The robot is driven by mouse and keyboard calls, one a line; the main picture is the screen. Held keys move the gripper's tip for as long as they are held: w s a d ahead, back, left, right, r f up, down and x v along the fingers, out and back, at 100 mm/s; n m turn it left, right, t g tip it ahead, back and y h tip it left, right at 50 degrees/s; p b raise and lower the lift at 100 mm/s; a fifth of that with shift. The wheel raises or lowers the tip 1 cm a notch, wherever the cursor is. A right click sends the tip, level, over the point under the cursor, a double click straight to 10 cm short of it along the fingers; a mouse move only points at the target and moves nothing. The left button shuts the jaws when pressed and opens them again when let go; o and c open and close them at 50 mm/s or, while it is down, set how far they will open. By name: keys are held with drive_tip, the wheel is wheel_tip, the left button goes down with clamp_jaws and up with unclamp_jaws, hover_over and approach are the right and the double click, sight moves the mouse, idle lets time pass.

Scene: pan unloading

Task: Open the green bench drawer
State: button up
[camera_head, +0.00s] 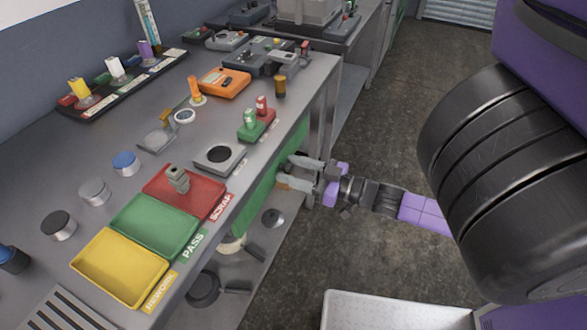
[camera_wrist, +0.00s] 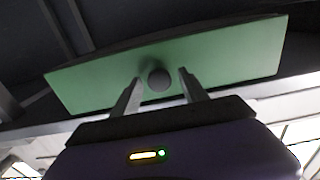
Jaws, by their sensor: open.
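The green drawer front (camera_head: 262,197) is under the front edge of the grey bench, and it looks about flush with that edge. My gripper (camera_head: 284,172) is level with it, with its fingers pointing at the panel. In the wrist view the green drawer front (camera_wrist: 232,58) is a wide panel, slightly tilted in the picture. Its round grey knob (camera_wrist: 159,79) is at the panel's middle. My gripper is open, with one finger on each side of the knob and a visible gap to each.
On the bench (camera_head: 195,140) are yellow, green and red trays (camera_head: 120,268) near the front edge, plus several small devices. A lower shelf (camera_head: 255,268) holds dark round parts. A white bin (camera_head: 395,312) stands on the floor. The floor behind my gripper is clear.

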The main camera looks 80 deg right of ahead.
clamp_jaws()
idle(1.3)
